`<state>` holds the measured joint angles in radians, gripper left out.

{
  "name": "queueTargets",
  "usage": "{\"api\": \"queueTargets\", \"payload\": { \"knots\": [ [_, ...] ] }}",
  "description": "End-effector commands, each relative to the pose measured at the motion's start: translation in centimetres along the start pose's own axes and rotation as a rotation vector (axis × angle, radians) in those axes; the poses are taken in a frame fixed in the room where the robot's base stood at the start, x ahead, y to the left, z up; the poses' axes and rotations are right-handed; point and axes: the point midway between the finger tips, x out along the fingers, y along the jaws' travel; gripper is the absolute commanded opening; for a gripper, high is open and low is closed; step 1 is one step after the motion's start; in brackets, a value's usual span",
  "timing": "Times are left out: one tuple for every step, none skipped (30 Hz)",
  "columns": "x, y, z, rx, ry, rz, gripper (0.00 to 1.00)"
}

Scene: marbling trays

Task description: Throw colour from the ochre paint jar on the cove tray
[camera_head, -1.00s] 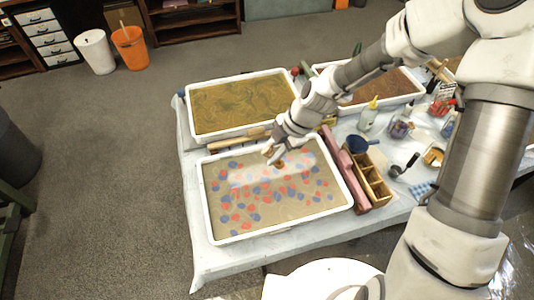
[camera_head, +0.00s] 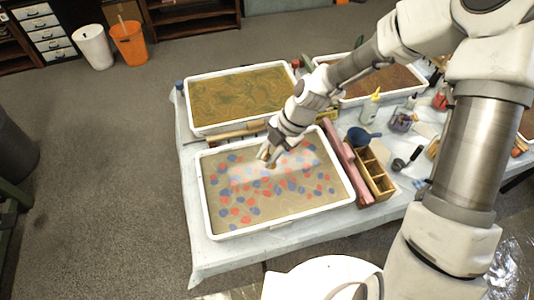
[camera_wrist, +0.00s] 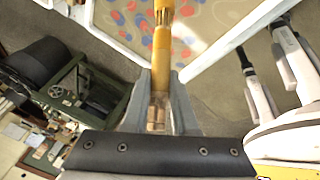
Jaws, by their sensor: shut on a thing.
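A white-rimmed tray (camera_head: 203,200) with beige liquid and red and blue spots lies at the near left of the table. I cannot tell from any label whether it is the cove tray. My gripper (camera_head: 266,157) is over its far middle part. In the wrist view my gripper (camera_wrist: 160,100) is shut on an ochre-yellow stick (camera_wrist: 162,45), like a brush handle, that points towards the spotted tray. The stick's far end is cut off by the frame. I cannot make out the ochre paint jar for certain; my arm hides part of the right side of the table.
A second tray (camera_head: 190,107) with ochre swirls stands behind, and a reddish-brown one (camera_head: 400,98) at the back right. A wooden divided box (camera_head: 378,182), a pink bar (camera_head: 340,160), a blue scoop (camera_head: 360,136) and a bottle (camera_head: 370,110) stand to the right.

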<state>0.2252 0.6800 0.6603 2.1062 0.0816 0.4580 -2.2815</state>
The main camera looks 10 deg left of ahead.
Motion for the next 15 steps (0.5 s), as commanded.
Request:
{"api": "queueTargets", "payload": {
  "knots": [
    [0.0,0.0,0.0,0.0,0.0,0.0,0.0],
    [-0.1,0.0,0.0,0.0,0.0,0.0,0.0],
    [-0.1,0.0,0.0,0.0,0.0,0.0,0.0],
    [-0.1,0.0,0.0,0.0,0.0,0.0,0.0],
    [0.0,0.0,0.0,0.0,0.0,0.0,0.0],
    [0.1,0.0,0.0,0.0,0.0,0.0,0.0],
    [0.2,-0.1,0.1,0.0,0.0,0.0,0.0],
    [0.5,-0.1,0.2,0.0,0.0,0.0,0.0],
    [0.9,-0.3,0.3,0.0,0.001,0.0,0.0],
    [1.2,-0.4,0.5,0.0,0.001,0.0,0.0],
    [1.7,-0.5,0.6,0.0,0.001,-0.001,0.0],
    [2.3,-0.7,0.8,0.0,0.001,-0.001,0.0],
    [2.7,-0.8,1.0,0.001,0.001,-0.001,0.0],
    [3.1,-0.9,1.1,0.001,0.001,0.0,0.0],
    [3.7,-1.1,1.3,0.001,0.001,0.0,0.0]
  ]
}}
